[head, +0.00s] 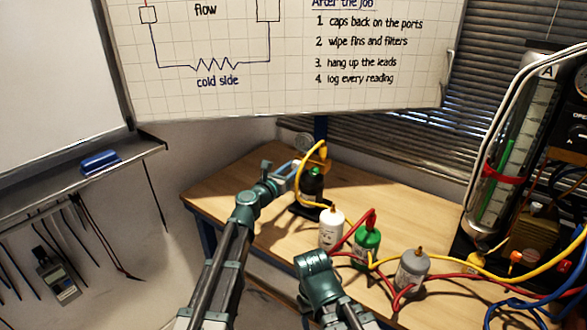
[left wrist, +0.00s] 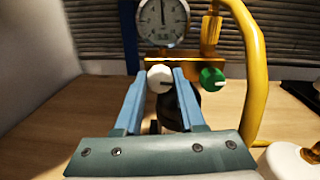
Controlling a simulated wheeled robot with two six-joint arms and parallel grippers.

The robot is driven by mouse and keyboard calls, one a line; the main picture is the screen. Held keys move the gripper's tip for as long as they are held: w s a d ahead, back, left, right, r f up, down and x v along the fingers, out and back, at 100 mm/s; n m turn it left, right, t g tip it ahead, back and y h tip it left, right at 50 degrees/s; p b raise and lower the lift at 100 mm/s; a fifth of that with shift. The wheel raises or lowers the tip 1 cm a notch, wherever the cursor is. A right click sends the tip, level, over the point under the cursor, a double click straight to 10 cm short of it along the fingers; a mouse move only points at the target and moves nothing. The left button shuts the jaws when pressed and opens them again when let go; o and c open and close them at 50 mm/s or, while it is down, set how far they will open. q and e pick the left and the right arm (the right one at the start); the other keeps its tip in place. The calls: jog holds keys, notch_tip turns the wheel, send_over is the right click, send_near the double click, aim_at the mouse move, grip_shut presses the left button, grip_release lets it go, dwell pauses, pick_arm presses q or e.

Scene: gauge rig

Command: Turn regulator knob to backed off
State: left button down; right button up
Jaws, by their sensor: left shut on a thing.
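My left gripper (head: 290,170) reaches the regulator rig at the back of the bench. In the left wrist view its two blue fingers (left wrist: 160,82) are shut on a white round knob (left wrist: 160,78) with a dark pointer mark pointing right. The knob sits on a brass-coloured block below a round dial gauge (left wrist: 163,18), whose needle points about straight up. A green knob (left wrist: 212,77) with a white mark is to the right, apart from the fingers. The head view shows the gauge (head: 303,142) small; the gripped knob is hard to make out there.
A yellow hose (left wrist: 254,70) loops down right of the rig. White (head: 331,230), green (head: 367,248) and grey (head: 412,271) bottles stand in front on the wooden bench (head: 225,190). Red and yellow leads run right to a tall gauge panel (head: 497,165). The bench's left side is clear.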

pick_arm(q)
jog(key=shift+s+n, duration=0.1)
jog(key=shift+n, duration=0.5)
jog(key=c, duration=0.5)
grip_release()
jog(key=v, duration=1.3)
jog(key=shift+s+a, duration=0.25)
jog(key=shift+s, duration=0.05)
jog(key=shift+f, duration=0.1)
